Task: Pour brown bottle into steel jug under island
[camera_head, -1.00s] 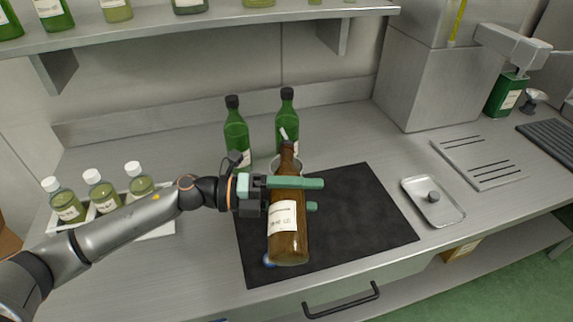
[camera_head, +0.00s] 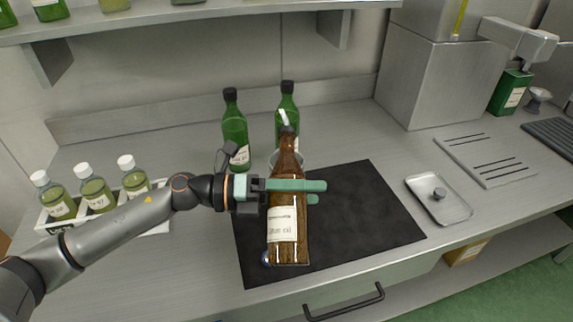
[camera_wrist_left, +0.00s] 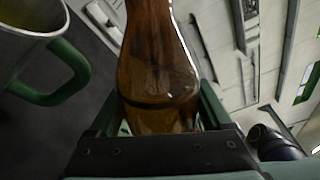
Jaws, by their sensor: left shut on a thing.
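My left gripper (camera_head: 291,192) is shut on the brown bottle (camera_head: 288,225) around its middle and holds it over the black mat. The bottle's neck with a pale pouring spout points up and away in the head view; its exact tilt is hard to judge. In the left wrist view the brown bottle (camera_wrist_left: 158,60) fills the middle between the fingers, with a liquid line inside. The steel jug (camera_wrist_left: 52,24), with a green handle, is at the upper left there, apart from the bottle. In the head view the jug is mostly hidden behind the bottle. My right gripper is out of view.
Two green bottles (camera_head: 235,135) (camera_head: 288,112) stand behind the brown one. A white rack (camera_head: 60,224) of capped sample bottles is at the left. The black mat (camera_head: 365,210) has free room at the right, before a small steel tray (camera_head: 452,204). A shelf (camera_head: 240,14) hangs above.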

